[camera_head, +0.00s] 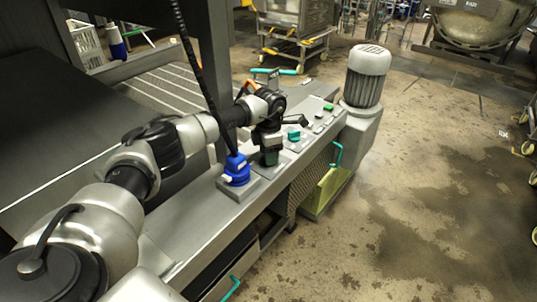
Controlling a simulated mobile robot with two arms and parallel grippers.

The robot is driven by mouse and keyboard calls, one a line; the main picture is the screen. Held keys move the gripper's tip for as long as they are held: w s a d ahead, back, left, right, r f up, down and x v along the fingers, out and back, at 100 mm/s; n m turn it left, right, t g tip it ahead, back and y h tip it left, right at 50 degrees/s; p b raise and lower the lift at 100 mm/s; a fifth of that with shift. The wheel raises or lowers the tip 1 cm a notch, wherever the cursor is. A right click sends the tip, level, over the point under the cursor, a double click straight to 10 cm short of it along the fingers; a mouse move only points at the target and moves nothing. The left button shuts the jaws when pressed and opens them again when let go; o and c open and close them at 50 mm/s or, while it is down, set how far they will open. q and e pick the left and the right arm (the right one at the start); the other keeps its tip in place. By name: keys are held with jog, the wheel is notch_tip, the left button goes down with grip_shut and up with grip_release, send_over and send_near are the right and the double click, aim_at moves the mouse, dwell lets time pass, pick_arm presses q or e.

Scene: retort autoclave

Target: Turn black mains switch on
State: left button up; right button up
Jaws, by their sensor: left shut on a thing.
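My left gripper (269,156) points down onto the sloping grey control panel (292,157), at a plate between a blue connector and a turquoise knob. It is shut on a small dark thing, most likely the black mains switch. The fingers and wrist cover most of it, so its position cannot be read. My right gripper is not in view.
The blue connector (237,170) with a black hose stands close to the left of the gripper. The turquoise knob (293,134) and a green button (328,107) are to its right. A grey motor (367,76) stands at the panel's far end. The floor at right is clear.

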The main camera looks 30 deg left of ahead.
pick_arm(q)
jog(key=shift+m, duration=1)
jog(key=o, duration=0.9)
notch_tip(320, 180, up, 11)
jog(key=shift+f+b, duration=0.1)
jog(key=shift+b, duration=0.35)
